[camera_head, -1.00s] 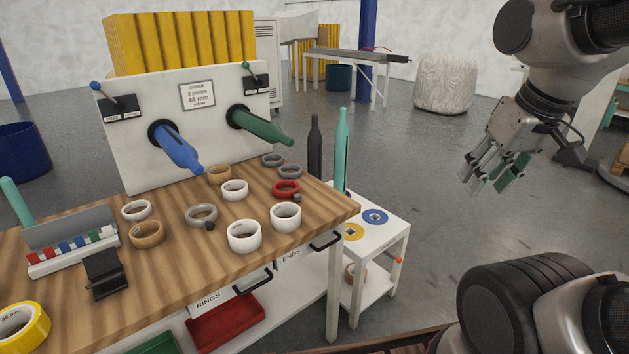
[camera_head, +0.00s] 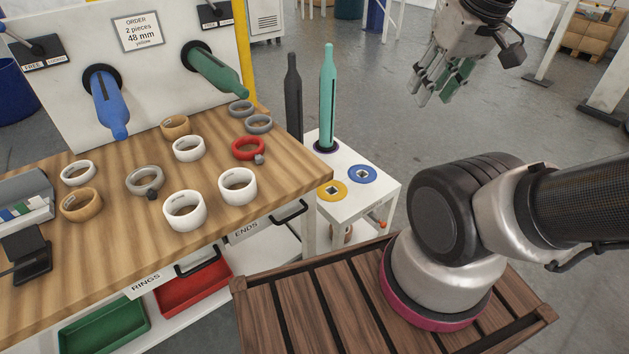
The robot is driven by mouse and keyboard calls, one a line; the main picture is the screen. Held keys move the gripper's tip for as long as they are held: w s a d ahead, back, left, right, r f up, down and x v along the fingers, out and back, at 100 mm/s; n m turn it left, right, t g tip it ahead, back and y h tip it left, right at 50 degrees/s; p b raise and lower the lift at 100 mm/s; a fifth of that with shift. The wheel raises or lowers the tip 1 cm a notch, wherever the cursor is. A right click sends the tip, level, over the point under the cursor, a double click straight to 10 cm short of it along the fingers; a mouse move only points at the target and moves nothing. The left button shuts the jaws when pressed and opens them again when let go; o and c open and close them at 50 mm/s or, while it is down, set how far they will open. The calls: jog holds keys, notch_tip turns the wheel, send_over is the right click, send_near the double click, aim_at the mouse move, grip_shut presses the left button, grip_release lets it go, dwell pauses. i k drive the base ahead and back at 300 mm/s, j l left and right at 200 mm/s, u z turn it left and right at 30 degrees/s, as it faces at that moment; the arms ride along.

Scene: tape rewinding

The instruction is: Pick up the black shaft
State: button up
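The black shaft (camera_head: 293,100) stands upright behind the right end of the workbench, its lower part hidden by the bench edge. A teal shaft (camera_head: 327,95) stands upright just to its right on the small white side table (camera_head: 388,197). My gripper (camera_head: 437,88) hangs at the upper right with its fingers pointing down. It is open and empty, apart from both shafts and to the right of them.
The wooden bench top (camera_head: 235,217) holds several tape rolls and rings. A blue shaft (camera_head: 108,103) and a green shaft (camera_head: 213,72) stick out from the white panel (camera_head: 150,85). Yellow (camera_head: 332,190) and blue (camera_head: 362,174) discs lie on the side table.

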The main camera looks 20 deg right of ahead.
aim_at(292, 81)
jog(key=i+l+u, duration=0.1)
jog(key=l, duration=0.2)
jog(key=i+l+u, duration=0.15)
jog(key=l, duration=0.2)
jog(key=i+l+u, duration=0.2)
jog(key=l, duration=0.45)
jog(key=i+l+u, duration=0.15)
jog(key=l, duration=0.25)
jog(key=l+u, duration=0.35)
jog(key=l, duration=0.7)
